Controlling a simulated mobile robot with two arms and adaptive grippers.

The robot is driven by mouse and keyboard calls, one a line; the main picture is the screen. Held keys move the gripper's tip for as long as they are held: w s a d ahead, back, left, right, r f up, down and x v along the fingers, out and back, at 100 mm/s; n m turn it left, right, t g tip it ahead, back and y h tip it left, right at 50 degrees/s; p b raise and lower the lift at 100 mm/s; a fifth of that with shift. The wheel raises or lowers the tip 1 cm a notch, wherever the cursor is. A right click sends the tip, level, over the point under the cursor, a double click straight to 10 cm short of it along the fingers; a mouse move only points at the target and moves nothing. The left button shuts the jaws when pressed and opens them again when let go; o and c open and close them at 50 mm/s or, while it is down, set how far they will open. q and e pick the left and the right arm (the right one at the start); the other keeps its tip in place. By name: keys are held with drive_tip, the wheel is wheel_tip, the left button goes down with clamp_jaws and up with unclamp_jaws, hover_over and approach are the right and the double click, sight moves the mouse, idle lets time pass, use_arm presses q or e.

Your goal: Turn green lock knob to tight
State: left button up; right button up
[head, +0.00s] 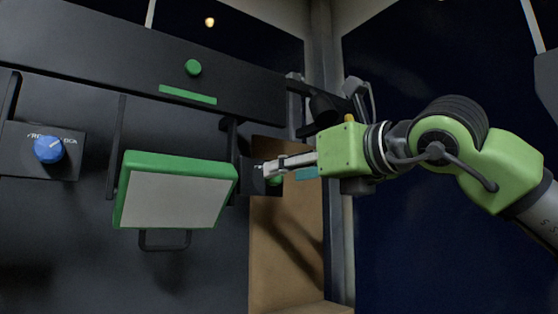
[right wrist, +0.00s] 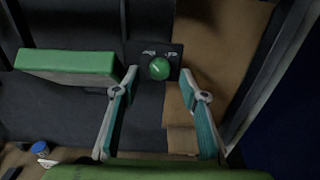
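The green lock knob (right wrist: 159,68) sits on a small dark plate (right wrist: 140,50) with pale markings, too small to read. In the right wrist view my right gripper (right wrist: 158,75) is open, one finger to each side of the knob, with gaps visible between fingers and knob. In the head view the right gripper (head: 268,170) comes in from the right and its fingers partly cover the green knob (head: 275,181). Whether the fingertips reach around the knob in depth I cannot tell. My left gripper is not in view.
A green-framed panel (head: 173,190) with a pale face stands just left of the knob. A blue knob (head: 48,149) is on a dark plate further left. A round green button (head: 193,67) and green strip (head: 188,95) are above. A tan panel (head: 285,245) lies below.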

sight(275, 181)
drive_tip(key=p+x, duration=0.1)
drive_tip(key=x, duration=0.3)
drive_tip(key=shift+d, duration=0.1)
drive_tip(key=c, duration=1.1)
drive_tip(key=shift+c, duration=0.2)
